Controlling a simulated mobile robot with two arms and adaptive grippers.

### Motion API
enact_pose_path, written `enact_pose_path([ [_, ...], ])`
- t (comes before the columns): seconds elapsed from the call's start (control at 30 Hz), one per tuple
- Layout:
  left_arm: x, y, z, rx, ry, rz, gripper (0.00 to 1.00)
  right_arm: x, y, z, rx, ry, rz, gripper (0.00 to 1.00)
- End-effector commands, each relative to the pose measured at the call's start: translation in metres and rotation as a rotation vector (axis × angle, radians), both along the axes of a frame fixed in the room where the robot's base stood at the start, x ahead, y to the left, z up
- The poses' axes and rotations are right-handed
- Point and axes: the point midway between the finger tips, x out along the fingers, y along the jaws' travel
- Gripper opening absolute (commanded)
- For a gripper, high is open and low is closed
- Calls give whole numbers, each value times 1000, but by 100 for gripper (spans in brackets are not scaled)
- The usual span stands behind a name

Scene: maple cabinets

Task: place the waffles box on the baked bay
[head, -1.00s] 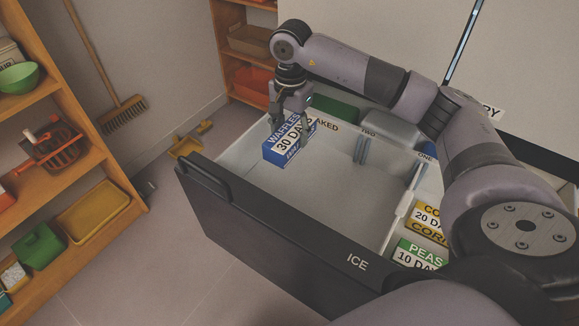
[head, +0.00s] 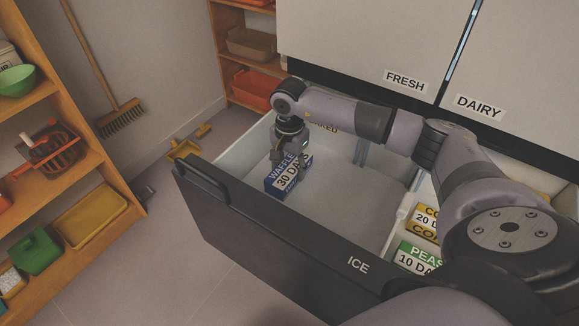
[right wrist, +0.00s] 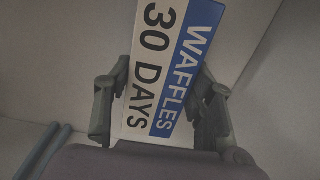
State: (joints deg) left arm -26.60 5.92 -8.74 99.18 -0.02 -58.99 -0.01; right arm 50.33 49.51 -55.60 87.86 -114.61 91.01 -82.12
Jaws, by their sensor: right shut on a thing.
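The waffles box (head: 283,180), blue and white with "30 DAYS" on it, is inside the open drawer, at its left part. My right gripper (head: 290,156) is above it and shut on it. In the right wrist view the box (right wrist: 165,65) stands between the two fingers (right wrist: 160,105). I cannot tell whether the box touches the drawer floor. The baked label (head: 328,128) on the drawer's back rim is partly covered by my right arm. My left gripper is not in view.
The drawer front (head: 270,235) reads ICE. A divider (head: 400,222) separates the clear middle floor from the corn box (head: 426,217) and peas box (head: 415,257) at right. Fridge doors (head: 370,40) stand behind. A wooden shelf (head: 100,185) is at left.

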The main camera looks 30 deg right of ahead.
Motion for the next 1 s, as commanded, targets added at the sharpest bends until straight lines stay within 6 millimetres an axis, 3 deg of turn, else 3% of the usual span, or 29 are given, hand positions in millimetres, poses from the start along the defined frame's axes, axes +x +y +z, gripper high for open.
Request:
enact_pose_path([
  [0.27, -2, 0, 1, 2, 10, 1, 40, 0, 0, -2, 0, -1, -1, 11],
  [0.3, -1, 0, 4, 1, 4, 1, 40, 0, 0, -2, 0, 0, 0, 52],
  [0.57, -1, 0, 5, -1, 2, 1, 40, 0, 0, -2, 0, 0, -1, 70],
  [1.0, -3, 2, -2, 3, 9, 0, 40, 0, 0, 4, -1, -1, -1, 70],
])
